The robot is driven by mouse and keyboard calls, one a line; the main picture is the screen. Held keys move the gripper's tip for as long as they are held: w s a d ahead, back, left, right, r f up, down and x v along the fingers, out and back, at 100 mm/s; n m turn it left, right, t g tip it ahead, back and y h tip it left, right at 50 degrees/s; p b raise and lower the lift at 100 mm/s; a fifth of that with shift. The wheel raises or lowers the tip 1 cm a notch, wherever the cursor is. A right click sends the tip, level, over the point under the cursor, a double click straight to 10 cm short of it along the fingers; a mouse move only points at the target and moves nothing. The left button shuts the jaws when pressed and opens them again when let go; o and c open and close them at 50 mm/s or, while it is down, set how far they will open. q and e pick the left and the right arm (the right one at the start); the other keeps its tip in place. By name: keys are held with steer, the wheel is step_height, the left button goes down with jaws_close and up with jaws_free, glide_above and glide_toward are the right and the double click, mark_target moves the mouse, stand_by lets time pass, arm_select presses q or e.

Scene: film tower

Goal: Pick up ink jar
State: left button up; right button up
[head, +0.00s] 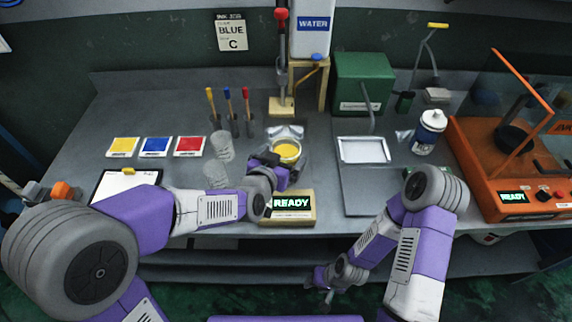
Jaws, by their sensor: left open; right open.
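A white-capped jar with a blue label (429,133) stands upright at the right of the bench, beside the orange machine; it may be the ink jar. A round open container with yellow contents (287,151) stands mid-bench, behind the READY box. My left gripper (281,163) is open at the near side of this yellow container and partly covers it; I cannot tell whether they touch. My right gripper (325,292) is open and empty, low in front of the bench edge, far from both containers.
A READY box (290,207) sits at the front edge. Clear glasses (222,146), colour cards (156,147) and a clipboard (124,186) are to the left. A white tray (363,150), green box (362,82) and orange machine (515,178) are to the right.

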mark_target(291, 148)
arm_select(q)
steer(key=shift+b+x, duration=0.3)
steer(key=shift+x, duration=1.25)
steer(key=shift+f, duration=0.1)
steer(key=shift+c, duration=0.5)
steer(key=c, duration=1.1)
